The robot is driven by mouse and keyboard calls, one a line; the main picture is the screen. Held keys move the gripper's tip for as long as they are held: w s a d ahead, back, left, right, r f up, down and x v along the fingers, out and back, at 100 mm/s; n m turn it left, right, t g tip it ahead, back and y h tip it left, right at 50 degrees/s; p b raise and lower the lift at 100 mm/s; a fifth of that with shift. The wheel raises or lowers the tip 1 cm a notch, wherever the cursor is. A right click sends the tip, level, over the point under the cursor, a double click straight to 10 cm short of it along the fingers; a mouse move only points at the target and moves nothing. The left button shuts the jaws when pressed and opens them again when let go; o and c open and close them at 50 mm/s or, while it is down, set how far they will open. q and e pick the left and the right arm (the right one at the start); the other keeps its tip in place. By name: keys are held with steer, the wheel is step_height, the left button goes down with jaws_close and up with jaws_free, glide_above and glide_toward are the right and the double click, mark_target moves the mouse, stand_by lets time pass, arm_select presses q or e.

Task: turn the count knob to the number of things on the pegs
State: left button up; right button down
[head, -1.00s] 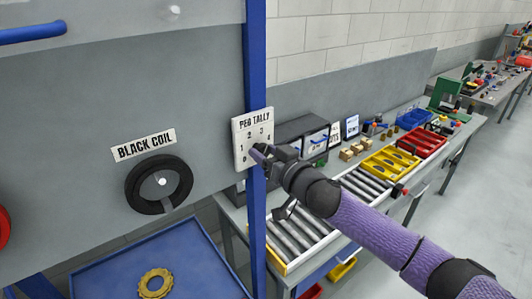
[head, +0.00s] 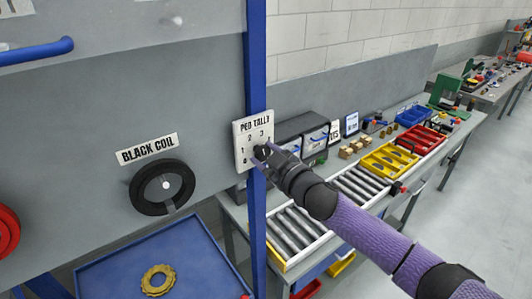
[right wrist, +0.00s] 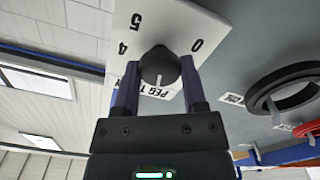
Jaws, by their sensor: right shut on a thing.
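The white tally plate (head: 241,129) reads PEG TALLY, with digits around a dark round count knob (right wrist: 160,66). My right gripper (head: 263,153) is shut on the knob, one finger on each side in the right wrist view (right wrist: 158,76). There the plate is upside down; 0, 4 and 5 show, and the knob's white mark points toward the title edge. The fingers hide other digits. A black coil (head: 136,190) hangs on a peg under a BLACK COIL label (head: 147,149). A red ring (head: 7,232) is cut off at the left edge. My left gripper is out of view.
A blue tray (head: 110,270) below the board holds a yellow toothed ring (head: 158,280). A blue post (head: 256,60) stands at the plate's right side. A bench with a roller track (head: 295,232), yellow bins (head: 388,160) and red bins (head: 424,142) stretches away on the right.

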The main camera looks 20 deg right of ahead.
steer(key=shift+n, duration=0.9)
steer(key=shift+c, duration=0.7)
jaws_free()
steer(key=shift+s, duration=0.1)
steer(key=b+v, duration=0.1)
steer(key=v, duration=0.8)
steer(key=shift+s+b, duration=0.3)
steer(key=shift+b, duration=0.1)
steer(key=shift+d, duration=0.15)
